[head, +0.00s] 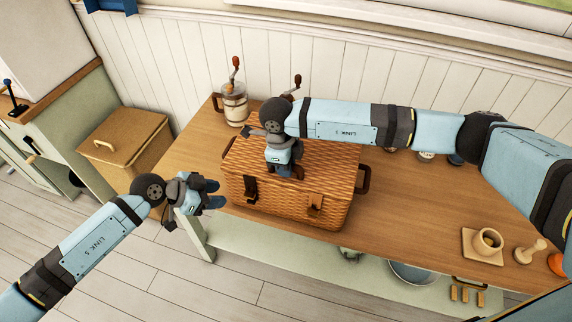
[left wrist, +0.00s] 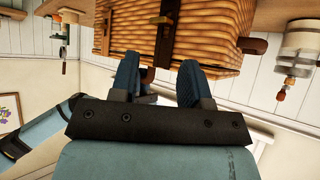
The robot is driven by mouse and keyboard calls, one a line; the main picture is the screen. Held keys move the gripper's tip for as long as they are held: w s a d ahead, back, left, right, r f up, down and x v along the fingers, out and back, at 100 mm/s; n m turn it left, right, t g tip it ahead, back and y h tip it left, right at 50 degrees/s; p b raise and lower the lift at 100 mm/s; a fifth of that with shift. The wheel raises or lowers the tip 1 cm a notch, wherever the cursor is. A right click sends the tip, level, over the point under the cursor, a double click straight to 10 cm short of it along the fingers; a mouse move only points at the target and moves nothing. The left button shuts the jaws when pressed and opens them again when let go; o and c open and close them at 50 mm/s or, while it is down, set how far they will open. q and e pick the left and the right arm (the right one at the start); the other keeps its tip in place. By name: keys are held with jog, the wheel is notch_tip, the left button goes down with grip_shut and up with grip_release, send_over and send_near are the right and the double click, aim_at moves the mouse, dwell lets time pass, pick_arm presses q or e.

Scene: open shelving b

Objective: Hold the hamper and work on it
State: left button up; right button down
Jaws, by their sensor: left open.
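The hamper (head: 290,205) is a brown wicker basket with its lid down, standing on the wooden table. A dark latch (head: 250,188) and a brown latch (head: 315,206) are on its front, and a side handle (head: 363,179) shows at its right. My left gripper (head: 215,193) is open and empty, just off the hamper's front left corner. In the left wrist view, the hamper (left wrist: 215,35) is beyond the spread fingers (left wrist: 158,82). My right gripper (head: 284,170) points down at the lid's front edge; its fingers are mostly hidden, so contact is unclear.
A grinder (head: 234,103) stands behind the hamper on the table (head: 420,205). A lower shelf (head: 300,256) holds a metal bowl (head: 411,272). A wooden box (head: 125,142) stands left; the front floor is clear.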

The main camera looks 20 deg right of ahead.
aim_at(250, 195)
pick_arm(q)
jog(key=shift+c, duration=0.7)
jog(key=s+d+n+h, duration=0.2)
jog(key=s+n+h, duration=0.5)
jog(key=w+a+f+n+t+y, duration=0.1)
jog(key=a+f+n+t, duration=0.2)
jog(key=n, duration=0.5)
jog(key=a+f+n+t+y, duration=0.1)
jog(key=a+f+n+t, duration=0.1)
jog(key=f+n+t, duration=0.45)
jog(key=w+d+r+n+g, duration=0.1)
jog(key=w+d+r, duration=0.1)
jog(key=w+d, duration=0.4)
jog(key=d, duration=0.4)
jog(key=shift+w+d+r, duration=0.15)
jog(key=shift+w+r, duration=0.1)
jog(key=shift+w, duration=0.1)
jog(key=shift+g, duration=0.25)
grip_shut()
